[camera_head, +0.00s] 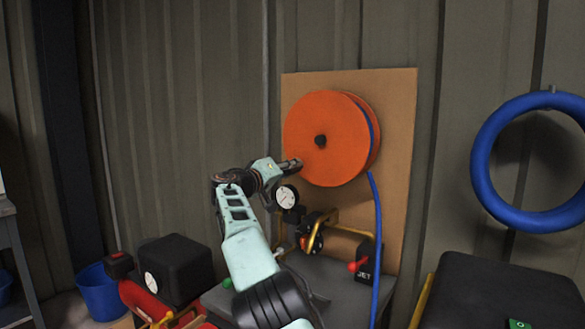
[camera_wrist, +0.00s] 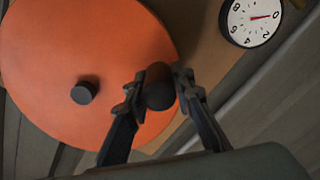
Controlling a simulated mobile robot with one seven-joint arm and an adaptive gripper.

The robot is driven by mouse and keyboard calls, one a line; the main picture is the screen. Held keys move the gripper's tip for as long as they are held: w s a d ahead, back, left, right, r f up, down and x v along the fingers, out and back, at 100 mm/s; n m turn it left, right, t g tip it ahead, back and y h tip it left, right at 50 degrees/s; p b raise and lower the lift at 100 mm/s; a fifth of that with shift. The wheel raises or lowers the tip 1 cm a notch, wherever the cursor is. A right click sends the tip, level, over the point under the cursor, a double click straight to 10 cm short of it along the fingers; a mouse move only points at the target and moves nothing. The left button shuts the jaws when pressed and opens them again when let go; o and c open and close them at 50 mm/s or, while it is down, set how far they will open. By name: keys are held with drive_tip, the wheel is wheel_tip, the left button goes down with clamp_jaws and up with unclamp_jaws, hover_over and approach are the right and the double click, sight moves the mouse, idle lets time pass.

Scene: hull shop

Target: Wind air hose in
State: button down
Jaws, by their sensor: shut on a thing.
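An orange hose reel (camera_head: 330,115) is mounted on a tan board (camera_head: 398,130) against the wall. Blue air hose (camera_head: 376,230) shows at the reel's right side and hangs from it past the board's lower edge. My gripper (camera_head: 293,165) is at the reel's lower left edge. In the wrist view, my gripper (camera_wrist: 160,85) is shut on a dark round crank knob (camera_wrist: 159,95), with one finger on each side. The orange reel face (camera_wrist: 60,50) and its dark hub (camera_wrist: 84,93) lie left of the knob. The hose is not seen in the wrist view.
A white dial gauge (camera_head: 286,197) is close below my gripper. A black box (camera_head: 176,268) and a blue bucket (camera_head: 98,292) are at lower left. A blue coil (camera_head: 483,160) hangs at right above a dark case (camera_head: 490,295).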

drive_tip(key=shift+r, duration=0.15)
drive_tip(key=c, duration=1.7)
unclamp_jaws()
drive_tip(key=shift+o, duration=0.2)
drive_tip(key=shift+s+a, duration=0.1)
drive_tip(key=v, duration=1.1)
drive_tip(key=shift+s, duration=0.3)
drive_tip(key=shift+a, duration=0.15)
